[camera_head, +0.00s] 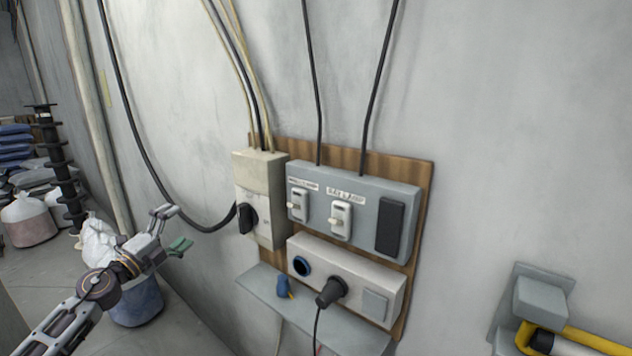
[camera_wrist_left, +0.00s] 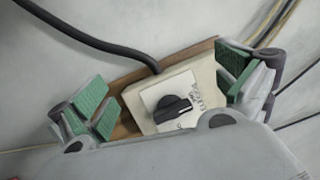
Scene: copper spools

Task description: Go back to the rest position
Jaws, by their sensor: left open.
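My left gripper (camera_head: 172,229) is in the head view at lower left, in front of the wall and to the left of the switch panel. It is open and empty, with its green finger pads apart; the pads also show in the left wrist view (camera_wrist_left: 165,85). In that view a beige switch box (camera_wrist_left: 205,84) with a black rotary knob (camera_wrist_left: 172,108) lies beyond the fingers, not touched as far as I can see. The same beige box (camera_head: 262,176) and knob (camera_head: 247,217) show in the head view. My right gripper is not in view.
A wooden board (camera_head: 424,190) carries a grey switch box (camera_head: 365,210) and a white socket box (camera_head: 348,268) with a black plug (camera_head: 331,291). A grey shelf (camera_head: 340,331) below holds a blue object (camera_head: 283,286). A blue bucket (camera_head: 139,304) stands near my left arm.

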